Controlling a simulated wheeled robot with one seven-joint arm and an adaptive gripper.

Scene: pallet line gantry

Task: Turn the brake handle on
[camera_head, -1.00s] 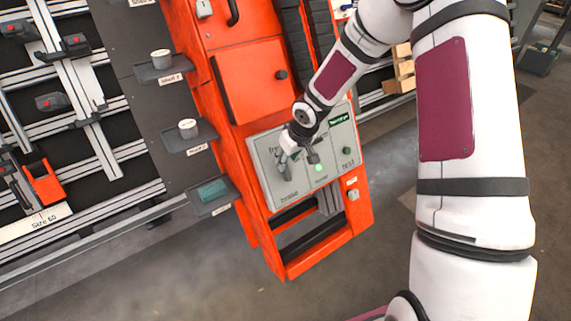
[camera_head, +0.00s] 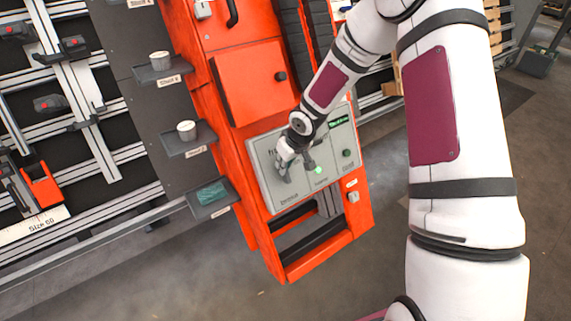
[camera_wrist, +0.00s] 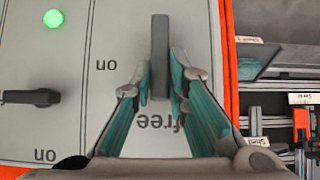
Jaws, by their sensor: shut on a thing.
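The brake handle (camera_wrist: 160,40) is a dark grey bar on a light grey panel (camera_wrist: 110,25). In the wrist view it stands lengthwise, with its near end by the upside-down word "free" and the word "on" to its left. My gripper (camera_wrist: 161,72) is shut on the handle, one teal-lined finger on each side. In the head view my gripper (camera_head: 284,160) is at the left part of the panel (camera_head: 333,172), above the "brake" label, and mostly hides the handle.
A second, black handle (camera_wrist: 30,97) lies crosswise on the panel near a lit green lamp (camera_wrist: 53,18). The panel sits on an orange cabinet (camera_head: 247,85). Open floor (camera_head: 215,285) lies in front.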

